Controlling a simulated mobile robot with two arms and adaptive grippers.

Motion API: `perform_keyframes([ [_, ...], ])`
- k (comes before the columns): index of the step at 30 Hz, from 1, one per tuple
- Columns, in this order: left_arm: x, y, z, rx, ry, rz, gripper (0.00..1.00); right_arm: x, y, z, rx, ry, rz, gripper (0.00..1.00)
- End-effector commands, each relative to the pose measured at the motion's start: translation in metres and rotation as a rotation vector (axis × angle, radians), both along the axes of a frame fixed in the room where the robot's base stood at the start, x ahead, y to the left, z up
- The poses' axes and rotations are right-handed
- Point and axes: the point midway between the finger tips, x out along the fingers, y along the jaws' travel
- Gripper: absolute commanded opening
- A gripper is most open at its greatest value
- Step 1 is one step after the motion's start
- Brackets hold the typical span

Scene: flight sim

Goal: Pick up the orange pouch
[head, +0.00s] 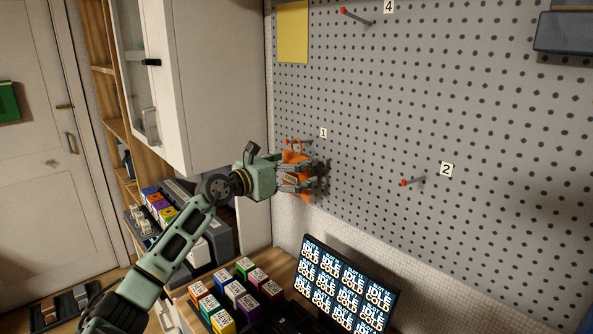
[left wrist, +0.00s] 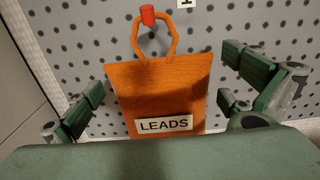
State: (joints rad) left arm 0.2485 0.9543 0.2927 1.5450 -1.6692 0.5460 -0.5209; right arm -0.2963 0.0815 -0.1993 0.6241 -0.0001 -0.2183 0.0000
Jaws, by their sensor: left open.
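The orange pouch (left wrist: 155,90) has a label reading LEADS and hangs by its loop handle from a red-tipped peg (left wrist: 148,15) on the pegboard. In the head view the pouch (head: 306,186) shows partly behind my left gripper (head: 305,179), beside the number 1 tag. In the left wrist view my left gripper (left wrist: 168,95) is open, with one finger on each side of the pouch and a visible gap on both sides. The lower part of the pouch is hidden by the gripper body. My right gripper is not in view.
The pegboard (head: 480,110) stands right behind the pouch. Empty pegs stick out by tags 2 (head: 414,181) and 4 (head: 356,16). A white cabinet (head: 220,80) is close on the left. Below are a monitor (head: 345,285) and several coloured boxes (head: 221,321).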

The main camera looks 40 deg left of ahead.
Motion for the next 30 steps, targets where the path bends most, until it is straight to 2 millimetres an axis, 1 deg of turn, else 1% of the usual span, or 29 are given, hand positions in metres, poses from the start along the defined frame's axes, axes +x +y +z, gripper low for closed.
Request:
perform_keyframes([
  [3, 0.0048, -0.0007, 0.001, 0.001, -0.001, 0.0, 1.0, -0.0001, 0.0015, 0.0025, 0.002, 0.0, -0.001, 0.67],
  [10, 0.0051, -0.0007, -0.0005, 0.001, 0.0, 0.0, 0.99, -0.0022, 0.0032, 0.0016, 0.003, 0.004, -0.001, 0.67],
  [25, 0.0049, -0.0007, -0.0002, 0.001, 0.0, 0.0, 0.55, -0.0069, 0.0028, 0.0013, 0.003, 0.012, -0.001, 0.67],
  [30, 0.0048, -0.0005, 0.0008, 0.002, -0.002, 0.0, 0.55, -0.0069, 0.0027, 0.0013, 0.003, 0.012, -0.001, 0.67],
])
